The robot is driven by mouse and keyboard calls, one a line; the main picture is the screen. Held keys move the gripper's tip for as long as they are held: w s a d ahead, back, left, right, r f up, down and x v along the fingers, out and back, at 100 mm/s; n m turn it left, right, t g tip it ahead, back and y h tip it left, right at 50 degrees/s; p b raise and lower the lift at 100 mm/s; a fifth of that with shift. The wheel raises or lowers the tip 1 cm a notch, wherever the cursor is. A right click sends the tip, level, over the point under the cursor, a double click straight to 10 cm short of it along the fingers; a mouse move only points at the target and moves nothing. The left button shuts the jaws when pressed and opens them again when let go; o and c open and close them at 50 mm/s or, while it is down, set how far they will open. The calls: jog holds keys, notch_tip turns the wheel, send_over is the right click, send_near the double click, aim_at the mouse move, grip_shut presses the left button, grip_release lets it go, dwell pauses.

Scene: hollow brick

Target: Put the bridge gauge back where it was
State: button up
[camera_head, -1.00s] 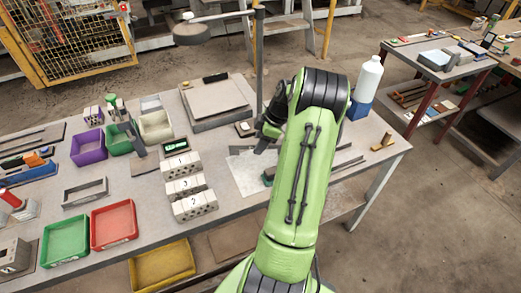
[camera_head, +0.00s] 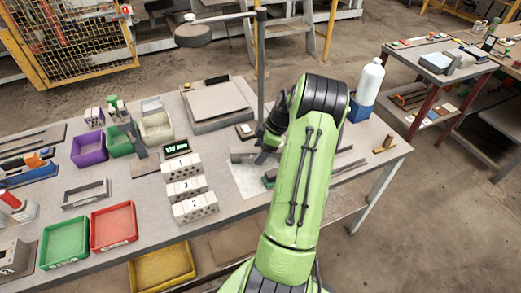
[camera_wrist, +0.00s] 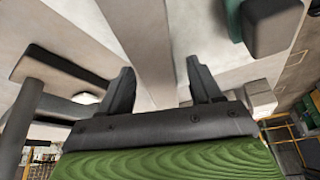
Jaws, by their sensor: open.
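A grey bar (camera_head: 242,155), which I take to be the bridge gauge, lies at the upper edge of a pale sheet (camera_head: 246,182) on the bench. My arm hides its right part. In the wrist view a long grey bar (camera_wrist: 148,45) runs down between my two fingers; I cannot tell surely that it is the same piece. My gripper (camera_wrist: 162,85) is open, its fingers apart on either side of that bar. In the head view my gripper (camera_head: 264,152) is small and partly hidden, low over the sheet.
Three numbered hollow bricks (camera_head: 186,186) stand left of the sheet. A grey plate (camera_head: 217,102) and an upright post (camera_head: 260,65) are behind. A white bottle (camera_head: 370,78) stands right of my arm. Coloured bins (camera_head: 113,227) fill the left.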

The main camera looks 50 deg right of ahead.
jog(key=p+v, duration=0.2)
jog(key=v, duration=1)
jog(key=w+a+r+m+g+h, duration=0.1)
jog(key=w+a+r, duration=0.25)
jog(key=a, duration=0.25)
jog(key=w+a+r, duration=0.2)
jog(key=a+r, duration=0.2)
jog(key=a, duration=0.3)
jog(key=a+r+m+h, duration=0.2)
jog(key=a+r, duration=0.3)
jog(key=a, duration=0.7)
jog(key=s+a+m+t, duration=0.3)
jog(key=s+a+m, duration=0.1)
jog(key=s+a, duration=0.9)
jog(key=shift+s, duration=0.4)
